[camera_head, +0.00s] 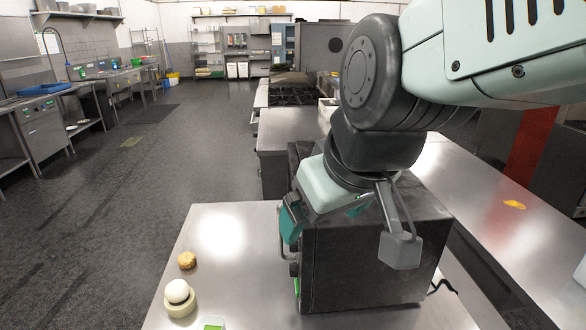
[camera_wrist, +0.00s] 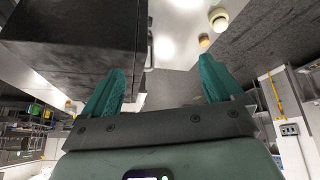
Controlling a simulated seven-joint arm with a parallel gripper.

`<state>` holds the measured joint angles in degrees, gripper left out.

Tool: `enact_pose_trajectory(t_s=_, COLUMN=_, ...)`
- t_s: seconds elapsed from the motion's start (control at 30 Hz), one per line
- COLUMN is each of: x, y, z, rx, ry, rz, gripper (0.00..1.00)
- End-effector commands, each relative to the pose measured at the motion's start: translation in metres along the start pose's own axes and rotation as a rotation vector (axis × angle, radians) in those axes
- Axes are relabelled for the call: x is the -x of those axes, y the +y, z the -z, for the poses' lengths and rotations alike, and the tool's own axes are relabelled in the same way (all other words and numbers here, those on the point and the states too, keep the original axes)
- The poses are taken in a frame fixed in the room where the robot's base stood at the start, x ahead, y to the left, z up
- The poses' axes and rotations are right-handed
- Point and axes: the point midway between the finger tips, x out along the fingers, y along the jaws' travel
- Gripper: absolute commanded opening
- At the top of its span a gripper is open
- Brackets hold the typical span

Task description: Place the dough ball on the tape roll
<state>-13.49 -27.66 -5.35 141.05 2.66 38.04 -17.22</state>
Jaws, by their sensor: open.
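The white dough ball (camera_head: 177,291) rests on top of the pale tape roll (camera_head: 181,307), at the front left of the steel table. In the wrist view the dough ball (camera_wrist: 218,13) and the tape roll (camera_wrist: 221,25) show near the top edge, beyond my fingers. My gripper (camera_head: 290,225) is up beside the dark box, to the right of and above the ball, well apart from it. In the wrist view my gripper (camera_wrist: 161,72) has its two teal fingers spread with nothing between them.
A brown-yellow round item (camera_head: 187,260) lies just behind the tape roll. A large dark box-shaped appliance (camera_head: 370,260) stands on the table (camera_head: 225,225) close to my gripper. A green-and-white item (camera_head: 213,325) is at the front edge. The table's left-middle part is clear.

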Motion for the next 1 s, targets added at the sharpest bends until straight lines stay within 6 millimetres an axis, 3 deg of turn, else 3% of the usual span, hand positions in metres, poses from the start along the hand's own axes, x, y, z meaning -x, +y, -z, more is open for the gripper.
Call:
enact_pose_trajectory(t_s=0.03, x=0.018, y=0.006, z=-0.013, rx=-0.080, ry=0.005, rz=-0.031, gripper=0.93)
enact_pose_trajectory(t_s=0.1, x=0.036, y=0.010, z=-0.029, rx=-0.177, ry=-0.003, rz=-0.066, gripper=0.93)
enact_pose_trajectory(t_s=0.3, x=0.059, y=0.012, z=-0.056, rx=-0.328, ry=-0.018, rz=-0.128, gripper=0.93)
enact_pose_trajectory(t_s=1.0, x=0.060, y=0.012, z=-0.057, rx=-0.341, ry=-0.020, rz=-0.131, gripper=0.93)
